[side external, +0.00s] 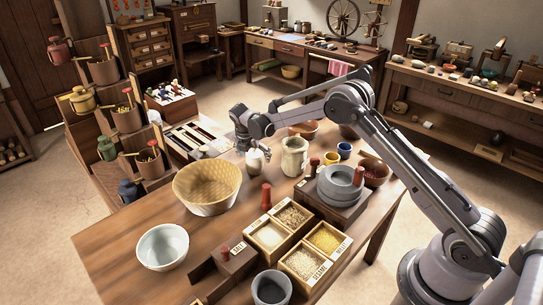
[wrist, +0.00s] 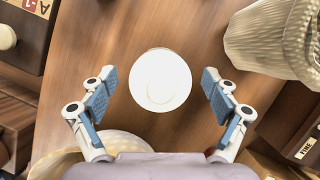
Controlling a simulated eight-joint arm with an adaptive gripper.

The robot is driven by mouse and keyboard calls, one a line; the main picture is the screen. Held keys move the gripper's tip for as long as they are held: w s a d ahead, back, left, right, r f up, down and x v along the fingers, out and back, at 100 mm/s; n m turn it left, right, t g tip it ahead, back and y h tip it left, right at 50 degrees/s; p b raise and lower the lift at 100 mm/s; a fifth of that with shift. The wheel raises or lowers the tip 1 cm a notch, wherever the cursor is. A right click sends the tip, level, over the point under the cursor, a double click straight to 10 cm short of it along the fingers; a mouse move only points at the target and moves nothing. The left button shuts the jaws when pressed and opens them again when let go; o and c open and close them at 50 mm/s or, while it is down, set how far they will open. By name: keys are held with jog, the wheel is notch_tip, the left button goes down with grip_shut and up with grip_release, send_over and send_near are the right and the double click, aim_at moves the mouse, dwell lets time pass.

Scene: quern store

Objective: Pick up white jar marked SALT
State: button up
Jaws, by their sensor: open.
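A small white jar (side external: 256,161) stands on the wooden table, between the woven basket and a larger cream jar. In the wrist view the white jar (wrist: 160,80) shows from above as a round white top; no SALT marking can be read in either view. My gripper (side external: 242,144) is above and close beside the jar in the side view. In the wrist view my gripper (wrist: 158,82) is open, with one blue-padded finger on each side of the jar and a gap on both sides. Nothing is held.
The ribbed cream jar (side external: 294,157) stands close to the right, and also shows in the wrist view (wrist: 262,42). The woven basket (side external: 207,187) is at left, a white bowl (side external: 162,247) in front. Grain boxes (side external: 270,236) and a stone quern (side external: 340,186) fill the right side. Bare table lies at front left.

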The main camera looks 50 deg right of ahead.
jog(key=shift+f, duration=0.25)
jog(key=shift+d, duration=0.1)
jog(key=c, duration=1.6)
